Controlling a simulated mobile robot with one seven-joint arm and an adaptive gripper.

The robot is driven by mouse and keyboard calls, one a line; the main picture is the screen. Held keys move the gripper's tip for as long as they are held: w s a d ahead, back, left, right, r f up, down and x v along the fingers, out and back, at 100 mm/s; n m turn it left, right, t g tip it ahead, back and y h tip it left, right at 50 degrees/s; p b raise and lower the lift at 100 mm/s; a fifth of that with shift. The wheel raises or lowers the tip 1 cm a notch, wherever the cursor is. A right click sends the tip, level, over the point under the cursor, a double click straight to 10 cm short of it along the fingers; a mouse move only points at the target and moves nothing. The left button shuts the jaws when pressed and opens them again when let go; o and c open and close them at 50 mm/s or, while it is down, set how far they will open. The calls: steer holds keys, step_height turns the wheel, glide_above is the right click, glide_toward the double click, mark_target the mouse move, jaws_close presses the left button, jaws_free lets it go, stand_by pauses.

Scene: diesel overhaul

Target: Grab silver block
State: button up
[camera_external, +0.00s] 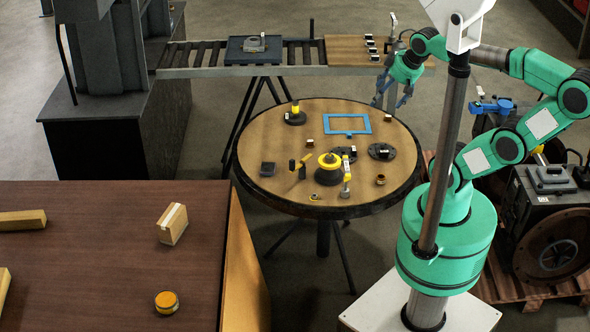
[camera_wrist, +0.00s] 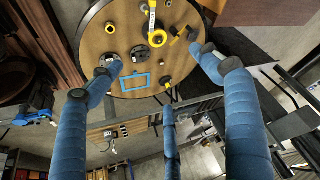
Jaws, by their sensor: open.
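My gripper (camera_external: 392,92) has blue fingers that are spread apart with nothing between them. It hangs near the back right edge of the round table, by the near side of the roller conveyor. The same fingers show spread in the wrist view (camera_wrist: 160,78). Which thing is the silver block I cannot tell for sure. A grey block-like part (camera_external: 254,44) sits on a dark tray on the conveyor. Several small pale-topped blocks (camera_external: 370,43) stand on a wooden board at the conveyor's right end. A small block (camera_external: 310,143) lies on the round table.
The round table (camera_external: 262,130) holds a blue frame (camera_external: 347,123), dark discs and a yellow-topped part (camera_external: 329,161). A brown table (camera_external: 90,250) is at front left. An engine block (camera_external: 550,215) sits on a pallet at right.

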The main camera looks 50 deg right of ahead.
steer(key=n+g+p, duration=0.3)
steer(key=n+g, duration=0.3)
steer(key=n, duration=0.2)
glide_above(269, 167)
step_height(269, 167, down, 34)
steer(key=shift+f+b, duration=0.9)
steer(key=shift+f, duration=3.4)
